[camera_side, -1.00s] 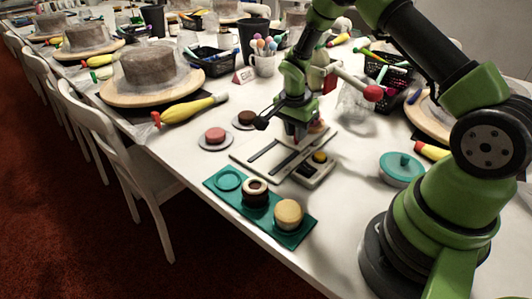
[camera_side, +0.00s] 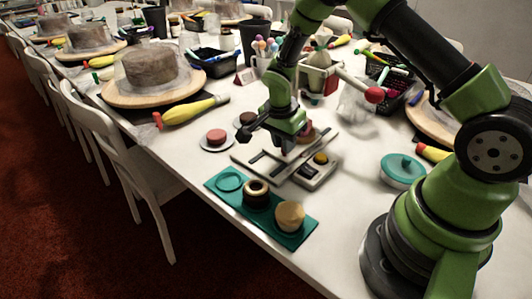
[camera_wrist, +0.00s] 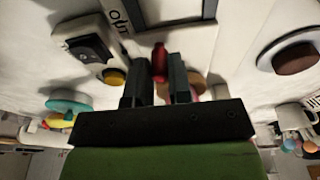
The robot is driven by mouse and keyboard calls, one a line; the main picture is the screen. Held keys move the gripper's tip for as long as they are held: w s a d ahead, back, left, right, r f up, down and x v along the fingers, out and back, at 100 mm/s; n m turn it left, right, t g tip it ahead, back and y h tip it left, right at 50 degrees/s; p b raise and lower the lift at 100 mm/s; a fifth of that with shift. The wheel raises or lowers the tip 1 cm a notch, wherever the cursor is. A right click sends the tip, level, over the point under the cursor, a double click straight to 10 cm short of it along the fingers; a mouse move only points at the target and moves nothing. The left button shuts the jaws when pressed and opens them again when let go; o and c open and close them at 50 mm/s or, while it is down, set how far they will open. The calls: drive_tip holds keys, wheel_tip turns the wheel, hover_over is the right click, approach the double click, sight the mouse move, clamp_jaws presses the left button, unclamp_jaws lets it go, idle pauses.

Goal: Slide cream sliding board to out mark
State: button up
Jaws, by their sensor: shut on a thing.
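The cream sliding board (camera_side: 240,157) lies flat on the table with dark slots in it. My gripper (camera_side: 286,152) is lowered over the board's middle. In the wrist view my gripper (camera_wrist: 158,88) has its two dark fingers on either side of a red knob (camera_wrist: 160,60) and is shut on it. The out mark (camera_wrist: 120,20) shows as dark lettering beside a dark rectangular outline at the top of the wrist view. In the side view the knob is hidden by the gripper, and I cannot read the mark.
A small box with a yellow button (camera_side: 321,158) stands beside the board. A pink cake on a plate (camera_side: 216,138) sits left, and a teal lid (camera_side: 402,168) right.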

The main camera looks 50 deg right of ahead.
drive_tip(key=shift+w+a+r, duration=0.1)
drive_tip(key=shift+a, duration=3.15)
drive_tip(key=o, duration=0.8)
drive_tip(key=shift+c, duration=0.2)
wheel_tip(320, 180, up, 7)
